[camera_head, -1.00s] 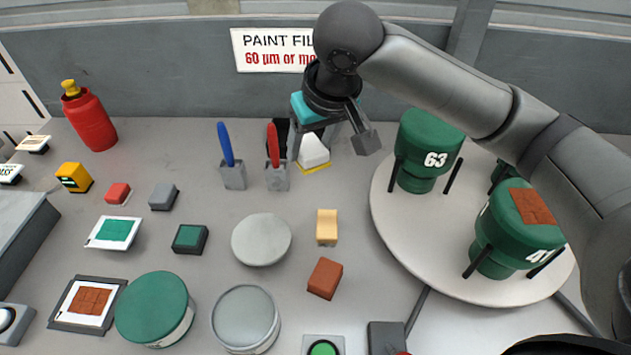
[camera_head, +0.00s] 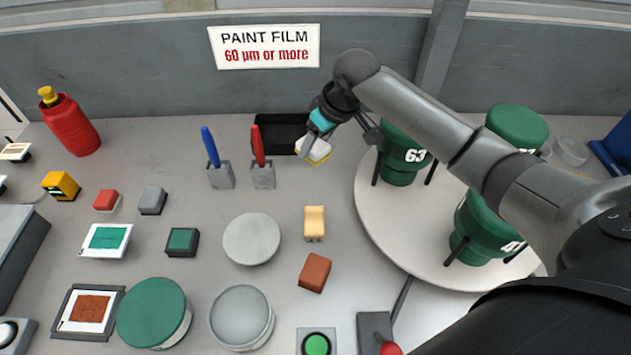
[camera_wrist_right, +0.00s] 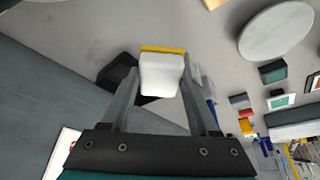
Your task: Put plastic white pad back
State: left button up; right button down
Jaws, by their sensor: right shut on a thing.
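The white plastic pad (camera_head: 313,150) is a small white block with a yellow bottom edge. My right gripper (camera_head: 322,140) is shut on it, beside the right end of a black open tray (camera_head: 270,137) near the back wall. In the right wrist view the pad (camera_wrist_right: 161,72) sits between the fingers of the right gripper (camera_wrist_right: 162,92), with its yellow edge on the far side. The black tray (camera_wrist_right: 119,72) is partly hidden behind the pad and a finger there. The gap between pad and table is hard to judge. My left gripper is not in view.
Blue-handled (camera_head: 210,148) and red-handled (camera_head: 258,147) tools stand in grey holders left of the pad. A white turntable (camera_head: 390,235) with green cylinders lies to the right, partly under my right arm. A yellow block (camera_head: 314,222) and a grey disc (camera_head: 251,239) lie nearer.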

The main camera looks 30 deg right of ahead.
jog(key=b, duration=0.1)
send_over(311, 186)
jog(key=s, duration=0.2)
jog(key=f, duration=0.7)
jog(key=shift+w+d+f, duration=0.25)
jog(key=shift+f, duration=0.15)
jog(key=shift+f+b, duration=0.55)
jog(key=shift+f, duration=1.55)
jog(key=shift+f, duration=0.2)
jog(key=shift+c, duration=0.7)
grip_release()
jog(key=shift+s+d+r, duration=0.1)
jog(key=shift+r, duration=0.4)
jog(key=p+v, duration=0.3)
jog(key=v, duration=0.8)
jog(key=shift+r, duration=0.2)
